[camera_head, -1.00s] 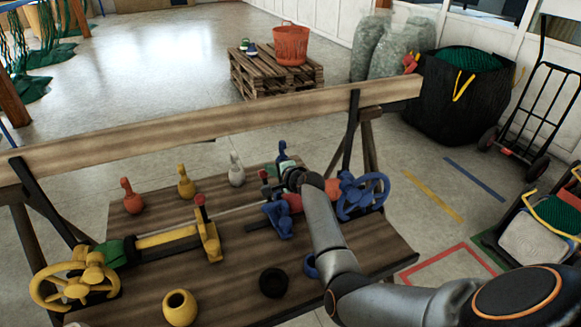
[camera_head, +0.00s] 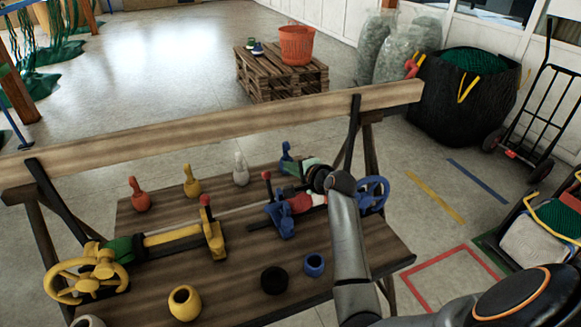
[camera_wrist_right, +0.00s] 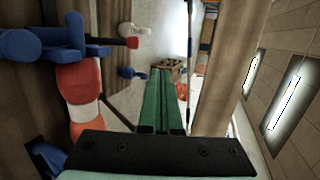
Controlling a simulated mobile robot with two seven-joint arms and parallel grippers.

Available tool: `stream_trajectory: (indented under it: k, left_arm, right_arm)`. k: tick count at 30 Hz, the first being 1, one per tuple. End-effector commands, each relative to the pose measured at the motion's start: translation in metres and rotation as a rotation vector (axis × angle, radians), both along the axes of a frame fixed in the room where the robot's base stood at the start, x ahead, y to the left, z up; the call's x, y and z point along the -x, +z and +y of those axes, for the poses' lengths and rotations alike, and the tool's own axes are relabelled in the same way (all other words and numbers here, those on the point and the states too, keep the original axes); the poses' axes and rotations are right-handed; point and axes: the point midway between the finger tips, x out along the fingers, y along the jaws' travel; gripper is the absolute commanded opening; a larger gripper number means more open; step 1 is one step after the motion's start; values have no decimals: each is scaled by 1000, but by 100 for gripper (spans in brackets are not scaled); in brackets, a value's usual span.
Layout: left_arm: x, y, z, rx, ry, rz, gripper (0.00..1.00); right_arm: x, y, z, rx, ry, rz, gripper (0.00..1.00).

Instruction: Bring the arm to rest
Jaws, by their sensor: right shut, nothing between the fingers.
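My right gripper (camera_head: 292,167) shows at the far right part of the workbench (camera_head: 225,262) in the head view. Its green fingers are together and hold nothing. In the right wrist view its fingers (camera_wrist_right: 163,78) point away over the bench, beside the wooden rail. The gripper is above and behind the blue vise (camera_head: 280,220), which holds a red and white piece (camera_head: 300,203). In the wrist view the red and white piece (camera_wrist_right: 80,85) lies to the left, apart from the fingers. My left gripper is out of view.
A long wooden beam (camera_head: 200,128) runs behind the bench. A yellow vise (camera_head: 212,240) stands at the left. Red, yellow, white and blue hooked weights (camera_head: 191,182) line the back; several rings (camera_head: 274,280) lie in front. A blue handwheel (camera_head: 373,194) is close to my right arm.

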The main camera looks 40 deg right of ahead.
Motion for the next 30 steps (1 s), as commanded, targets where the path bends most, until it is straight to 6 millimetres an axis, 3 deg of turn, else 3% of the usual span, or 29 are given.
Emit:
stream_trajectory:
  k: [16, 20, 23, 30]
  left_arm:
    - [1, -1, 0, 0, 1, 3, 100]
    - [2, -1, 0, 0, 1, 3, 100]
    - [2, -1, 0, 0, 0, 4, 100]
    - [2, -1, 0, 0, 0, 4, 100]
  right_arm:
    - [1, -1, 0, 3, 2, 3, 0]
    - [15, -14, 9, 94, 55, 56, 0]
    - [45, -36, 28, 274, 170, 158, 0]
    - [165, -98, 101, 795, 647, 456, 0]
